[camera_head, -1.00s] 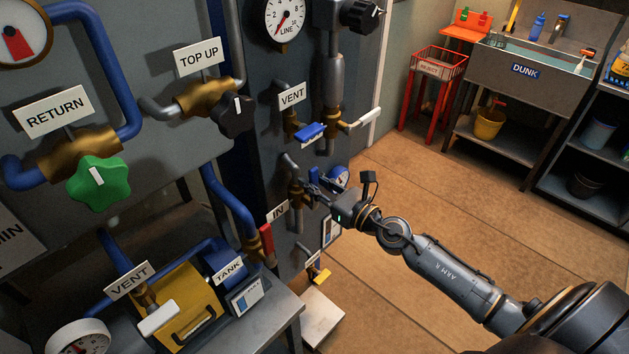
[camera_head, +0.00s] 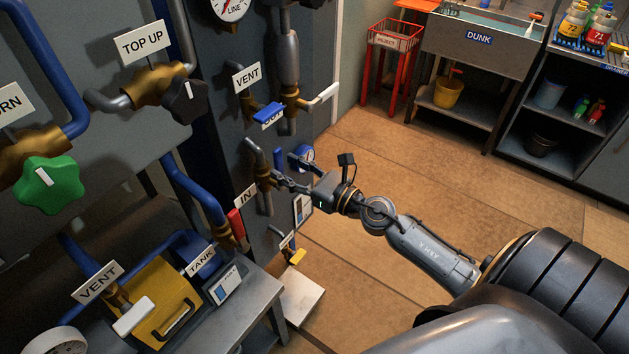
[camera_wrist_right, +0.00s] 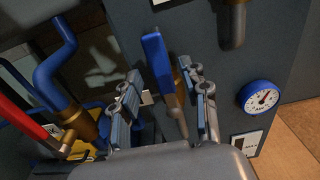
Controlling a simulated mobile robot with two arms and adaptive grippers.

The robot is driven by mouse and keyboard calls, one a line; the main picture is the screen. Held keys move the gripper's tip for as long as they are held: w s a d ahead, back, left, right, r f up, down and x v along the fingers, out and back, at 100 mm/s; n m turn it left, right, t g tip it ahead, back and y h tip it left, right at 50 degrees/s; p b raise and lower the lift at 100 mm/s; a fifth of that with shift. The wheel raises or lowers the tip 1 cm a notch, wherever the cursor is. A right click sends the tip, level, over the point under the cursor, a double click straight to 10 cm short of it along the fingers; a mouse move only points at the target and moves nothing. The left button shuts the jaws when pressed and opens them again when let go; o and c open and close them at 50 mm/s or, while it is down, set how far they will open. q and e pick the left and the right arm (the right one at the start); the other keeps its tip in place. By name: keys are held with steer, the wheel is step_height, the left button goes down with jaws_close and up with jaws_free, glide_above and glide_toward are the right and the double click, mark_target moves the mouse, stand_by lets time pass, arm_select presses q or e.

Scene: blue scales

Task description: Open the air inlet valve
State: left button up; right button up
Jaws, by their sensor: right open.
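The inlet valve is a brass fitting (camera_head: 265,176) on the dark panel, beside a white IN label (camera_head: 245,197). Its blue lever (camera_head: 278,158) stands upright, and it also shows large in the right wrist view (camera_wrist_right: 158,65). My right gripper (camera_head: 288,170) is at the valve with its fingers spread. In the right wrist view the gripper (camera_wrist_right: 166,105) has the lever between its two fingers, with gaps on both sides. Part of the valve body is hidden behind the lever and fingers. My left gripper is not in view.
A blue-rimmed gauge (camera_wrist_right: 262,97) sits right of the valve. Above is a VENT valve with a blue handle (camera_head: 267,113) and a white lever (camera_head: 323,95). A red lever (camera_head: 237,226) is at lower left. The floor to the right (camera_head: 390,160) is clear.

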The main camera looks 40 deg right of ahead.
steer(key=v, duration=0.8)
steer(key=shift+s, duration=0.3)
steer(key=shift+d, duration=0.1)
steer(key=d+f+m+g+h, duration=0.1)
steer(key=d+f+m+h, duration=0.1)
steer(key=f+m, duration=0.6)
steer(key=d+f+m+g+h, duration=0.1)
steer(key=d+f+m+h, duration=0.15)
steer(key=f+m, duration=0.6)
steer(key=s+a+f+m+g+h, duration=0.15)
steer(key=s+f+m, duration=0.25)
steer(key=f, duration=0.6)
steer(key=s+f+m+g+h, duration=0.1)
steer(key=s+f+m+g, duration=0.3)
steer(key=f, duration=0.6)
steer(key=s+a+f+m+g, duration=0.2)
steer(key=s+f, duration=0.4)
steer(key=s, duration=0.3)
steer(key=s+a+f+m+g, duration=0.3)
steer(key=s+f+m, duration=0.4)
steer(key=s, duration=0.3)
steer(key=s+a+f+m+g, duration=0.3)
steer(key=s+f, duration=0.3)
steer(key=s, duration=0.4)
steer(key=shift+s+a+f+m+y, duration=0.15)
steer(key=shift+s+a+m+y, duration=0.2)
steer(key=shift+a+m, duration=0.4)
